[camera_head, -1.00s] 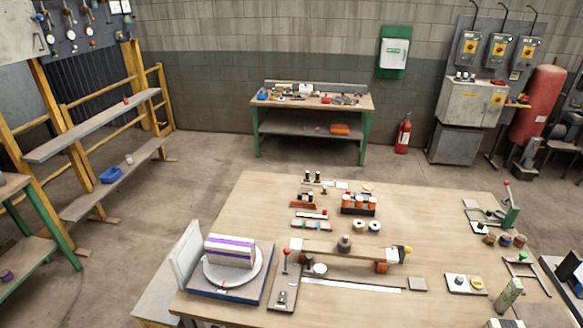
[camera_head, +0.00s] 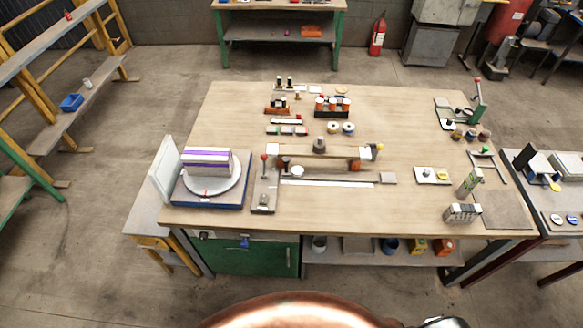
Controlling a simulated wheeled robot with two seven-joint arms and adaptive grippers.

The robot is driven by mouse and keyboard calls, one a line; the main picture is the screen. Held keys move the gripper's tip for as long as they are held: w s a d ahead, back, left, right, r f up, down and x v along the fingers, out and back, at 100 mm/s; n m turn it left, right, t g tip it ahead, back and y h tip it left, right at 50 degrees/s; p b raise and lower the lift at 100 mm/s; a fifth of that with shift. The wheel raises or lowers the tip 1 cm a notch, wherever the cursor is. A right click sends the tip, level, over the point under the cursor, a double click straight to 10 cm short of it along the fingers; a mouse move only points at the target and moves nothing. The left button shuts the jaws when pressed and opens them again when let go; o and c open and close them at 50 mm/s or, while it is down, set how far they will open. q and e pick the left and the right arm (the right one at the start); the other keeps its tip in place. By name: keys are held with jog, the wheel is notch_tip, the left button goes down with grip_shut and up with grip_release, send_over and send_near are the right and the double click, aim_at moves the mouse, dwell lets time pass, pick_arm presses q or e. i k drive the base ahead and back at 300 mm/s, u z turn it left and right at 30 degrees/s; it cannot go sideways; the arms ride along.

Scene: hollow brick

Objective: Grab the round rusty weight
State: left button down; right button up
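A small round, dark brown weight with a knob-like top (camera_head: 319,145) sits on the wooden beam (camera_head: 340,151) near the middle of the workbench (camera_head: 400,205). It looks like the rusty weight, though it is small in the view. The beam has a red-brown block under its right part and a yellow knob at its right end. Neither of my grippers shows in the head view.
A blue scale (camera_head: 236,202) with a round plate carries a white and purple block (camera_head: 208,155) at the left. A lever tool on a plate (camera_head: 264,192) stands left of the beam. A spray can (camera_head: 469,182) stands at the right. The front middle of the workbench is clear.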

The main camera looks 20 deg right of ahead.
aim_at(319, 147)
jog(key=z, duration=2.25)
jog(key=i, duration=1.35)
jog(key=u, duration=3.3)
